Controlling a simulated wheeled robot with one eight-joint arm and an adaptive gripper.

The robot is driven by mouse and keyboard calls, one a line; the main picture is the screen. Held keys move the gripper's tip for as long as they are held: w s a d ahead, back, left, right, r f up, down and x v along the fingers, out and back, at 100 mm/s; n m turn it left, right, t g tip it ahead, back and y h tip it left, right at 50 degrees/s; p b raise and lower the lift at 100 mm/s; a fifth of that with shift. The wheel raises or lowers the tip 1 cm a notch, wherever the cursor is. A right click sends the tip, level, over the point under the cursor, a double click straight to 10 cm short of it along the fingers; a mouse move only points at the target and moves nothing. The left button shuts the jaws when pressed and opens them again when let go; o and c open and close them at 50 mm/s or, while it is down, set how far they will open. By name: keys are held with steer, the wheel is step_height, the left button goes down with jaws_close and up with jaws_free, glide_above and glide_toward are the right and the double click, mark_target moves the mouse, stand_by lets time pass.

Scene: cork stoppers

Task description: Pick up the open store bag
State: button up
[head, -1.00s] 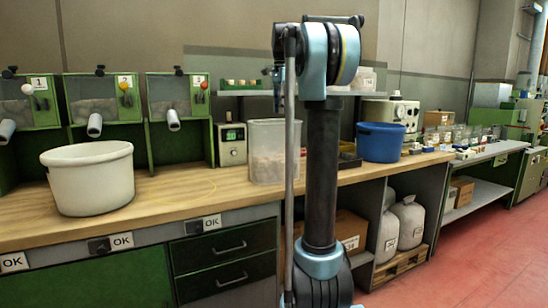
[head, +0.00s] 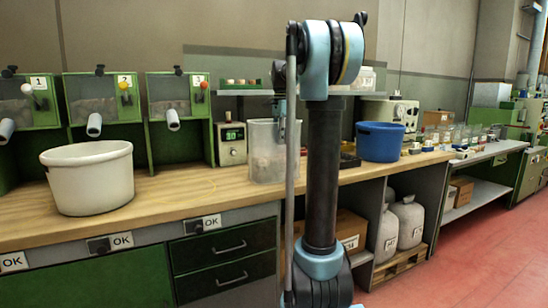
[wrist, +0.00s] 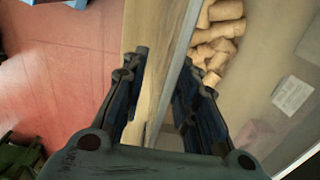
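The open store bag (head: 262,155) is a clear, upright, open-topped holder of corks on the wooden bench, partly hidden behind my arm. In the wrist view, its near wall (wrist: 176,62) runs between my fingers, with tan corks (wrist: 215,35) and a pale label inside. My gripper (wrist: 160,65) is open, pointing down, with one finger on the bench side and the other on the bag's inner side. The fingers look apart from the wall, though contact is hard to tell. In the head view, my gripper (head: 281,128) is small and dark at the bag's rim.
A white tub (head: 90,180) stands left on the bench (head: 195,190). A blue tub (head: 380,142) stands right of the bag, beyond my arm. A small grey device (head: 231,143) is close to the bag's left. Tied sacks (head: 407,222) sit below. Red floor is clear at right.

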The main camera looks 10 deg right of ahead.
steer(key=shift+f, duration=0.75)
steer(key=shift+c, duration=0.4)
jaws_close()
steer(key=shift+r, duration=0.1)
